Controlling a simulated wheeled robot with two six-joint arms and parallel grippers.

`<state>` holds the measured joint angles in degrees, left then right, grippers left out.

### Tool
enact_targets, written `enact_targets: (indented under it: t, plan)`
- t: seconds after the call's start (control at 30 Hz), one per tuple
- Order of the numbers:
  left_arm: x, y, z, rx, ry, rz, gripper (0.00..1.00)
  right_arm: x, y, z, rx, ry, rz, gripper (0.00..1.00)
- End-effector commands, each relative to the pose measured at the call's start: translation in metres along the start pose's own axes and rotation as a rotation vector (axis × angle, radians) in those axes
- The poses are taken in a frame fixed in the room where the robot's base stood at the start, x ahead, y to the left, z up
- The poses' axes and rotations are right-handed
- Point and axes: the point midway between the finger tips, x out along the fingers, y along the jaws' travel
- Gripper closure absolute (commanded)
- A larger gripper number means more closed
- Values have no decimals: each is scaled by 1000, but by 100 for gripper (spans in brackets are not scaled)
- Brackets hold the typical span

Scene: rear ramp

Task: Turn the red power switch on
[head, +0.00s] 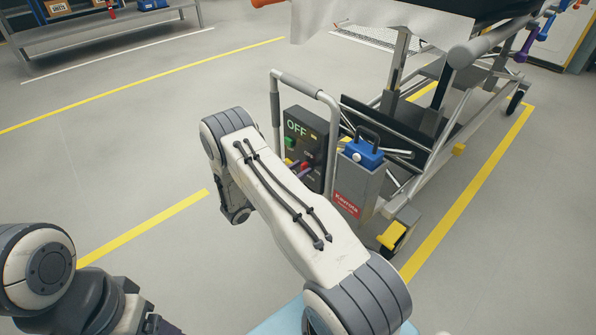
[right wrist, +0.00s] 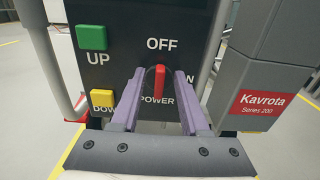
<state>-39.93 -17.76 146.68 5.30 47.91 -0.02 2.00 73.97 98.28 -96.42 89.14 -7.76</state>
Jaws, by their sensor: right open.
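The red power switch (right wrist: 160,82) is on a dark control panel (head: 308,135). In the right wrist view its handle stands upright, pointing at the OFF label above it, with ON partly hidden to the right. My right gripper (right wrist: 158,76) is open, with one purple finger on each side of the switch. I cannot tell whether either finger touches it. In the head view my right forearm partly covers the panel's lower front. My left arm shows at the lower left of the head view; only a dark part of its end shows at the bottom edge.
A green UP button (right wrist: 92,37) and a yellow button (right wrist: 102,98) sit left of the switch. A grey Kavrota box (head: 361,180) with a blue top (head: 362,153) stands right of the panel. A grey rail (head: 275,115) frames the panel. Open floor lies left.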

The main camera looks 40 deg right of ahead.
Motion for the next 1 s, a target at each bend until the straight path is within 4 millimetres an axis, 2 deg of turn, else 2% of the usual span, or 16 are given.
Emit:
enact_targets:
  t: [0.07,0.1,0.2,0.67,1.0]
  plan:
    - [0,0,0,0,0,0,24,0,0,0,0,0,0,55]
    - [0,0,0,0,0,0,24,0,0,0,0,0,0,63]
    - [0,0,0,0,0,0,24,0,0,0,1,0,0,100]
    - [-3,0,0,0,0,0,24,-1,-1,1,55,0,0,100]
    - [-12,1,-1,0,0,0,24,-1,-4,1,298,0,0,100]
